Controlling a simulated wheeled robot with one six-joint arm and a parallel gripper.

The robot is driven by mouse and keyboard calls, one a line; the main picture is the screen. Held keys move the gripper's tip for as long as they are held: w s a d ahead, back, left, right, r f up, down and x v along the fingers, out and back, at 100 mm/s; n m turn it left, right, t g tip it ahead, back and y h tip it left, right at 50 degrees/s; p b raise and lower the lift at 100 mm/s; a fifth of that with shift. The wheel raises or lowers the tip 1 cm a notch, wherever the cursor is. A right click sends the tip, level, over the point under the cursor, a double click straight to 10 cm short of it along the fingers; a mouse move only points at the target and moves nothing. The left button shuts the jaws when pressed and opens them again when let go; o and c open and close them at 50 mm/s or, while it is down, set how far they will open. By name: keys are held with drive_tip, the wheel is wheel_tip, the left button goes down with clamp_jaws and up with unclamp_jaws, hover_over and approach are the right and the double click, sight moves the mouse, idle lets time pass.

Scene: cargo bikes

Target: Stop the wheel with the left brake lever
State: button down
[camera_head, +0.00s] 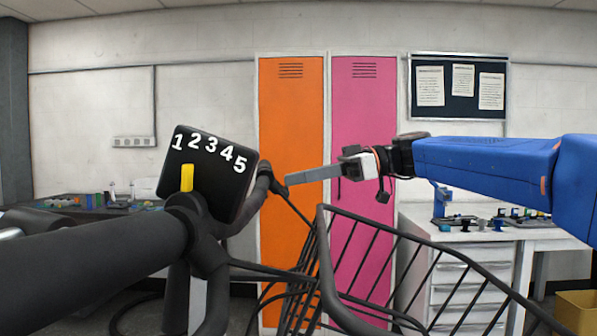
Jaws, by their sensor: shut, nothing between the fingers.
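A black handlebar (100,258) comes in large from the lower left and meets the stem. A dark shape (38,219) with a silvery end lies behind it at the left edge; I cannot tell whether this is the left brake lever. The wheel cannot be made out. My gripper (290,180) comes in from the right, its narrow grey fingers shut with nothing between them. It points left, and its tips appear close to the curved black bar end (262,182) right of the display; contact cannot be told.
A black display (215,190) with numbers 1 to 5 and a yellow marker (187,178) sits on the stem. A black wire basket (400,270) stands below my arm. Orange (290,130) and pink (362,110) lockers and a white workbench (480,233) are behind.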

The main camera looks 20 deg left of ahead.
drive_tip(key=shift+d, duration=0.1)
drive_tip(key=m+t, duration=0.1)
drive_tip(key=d+f+m+t, duration=0.1)
drive_tip(key=m, duration=0.1)
drive_tip(key=d+f+m+t, duration=0.1)
drive_tip(key=m, duration=0.1)
drive_tip(key=shift+s+d+f+y, duration=0.15)
drive_tip(key=shift+s+d+y, duration=0.1)
drive_tip(key=shift+y, duration=0.05)
idle(2.0)
drive_tip(key=w+d+r, duration=0.3)
drive_tip(key=d+r, duration=0.3)
drive_tip(key=d, duration=0.3)
drive_tip(key=shift+w+d, duration=0.2)
drive_tip(key=shift+d, duration=0.1)
idle(1.0)
